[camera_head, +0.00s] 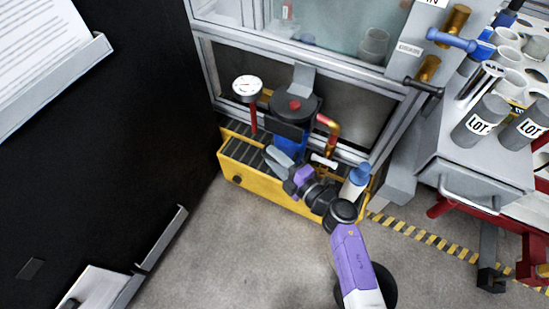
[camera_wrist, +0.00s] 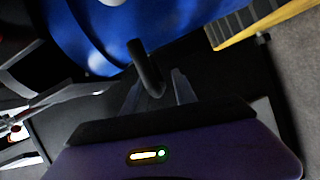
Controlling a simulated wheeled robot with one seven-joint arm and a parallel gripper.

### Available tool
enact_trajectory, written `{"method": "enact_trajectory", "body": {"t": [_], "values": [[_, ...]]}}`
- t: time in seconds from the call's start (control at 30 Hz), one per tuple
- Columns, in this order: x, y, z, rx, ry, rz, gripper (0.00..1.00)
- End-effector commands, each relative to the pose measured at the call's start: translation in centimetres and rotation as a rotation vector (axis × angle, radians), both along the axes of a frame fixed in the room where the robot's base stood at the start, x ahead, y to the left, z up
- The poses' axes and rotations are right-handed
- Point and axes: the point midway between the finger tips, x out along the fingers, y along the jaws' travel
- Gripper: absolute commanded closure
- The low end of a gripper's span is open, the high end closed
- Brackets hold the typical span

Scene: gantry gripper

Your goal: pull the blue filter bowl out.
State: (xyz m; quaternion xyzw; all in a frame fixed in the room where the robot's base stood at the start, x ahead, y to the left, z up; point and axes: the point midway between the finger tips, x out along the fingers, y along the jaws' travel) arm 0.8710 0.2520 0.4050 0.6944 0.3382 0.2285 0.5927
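The blue filter bowl (camera_head: 290,138) hangs under a dark round filter head (camera_head: 296,108) with a red knob, in the yellow tray at the foot of the metal frame. In the wrist view the glossy blue bowl (camera_wrist: 180,25) fills the top, very close. A dark curved handle (camera_wrist: 147,66) stands out from its front. My gripper (camera_wrist: 154,88) is close in front of the bowl, its fingers apart on either side of the handle's lower end. A gap shows by the right finger. In the head view my gripper (camera_head: 283,162) partly hides the bowl's lower part.
A pressure gauge (camera_head: 247,87) on a red pipe stands left of the bowl, and a copper pipe (camera_head: 329,130) right. A white bottle with blue cap (camera_head: 356,180) is near my wrist. The yellow tray (camera_head: 240,178) has a front wall. Open floor (camera_head: 240,245) lies in front.

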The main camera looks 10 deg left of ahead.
Motion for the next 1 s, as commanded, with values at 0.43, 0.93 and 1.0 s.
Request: {"method": "enact_trajectory", "body": {"t": [0.43,0.93,1.0], "values": [[-0.03,-0.03,-0.04,0.0,0.0,0.0,1.0],[-0.05,-0.06,-0.09,-0.002,0.0,-0.001,1.0],[-0.05,-0.06,-0.09,-0.002,0.0,-0.001,1.0]]}}
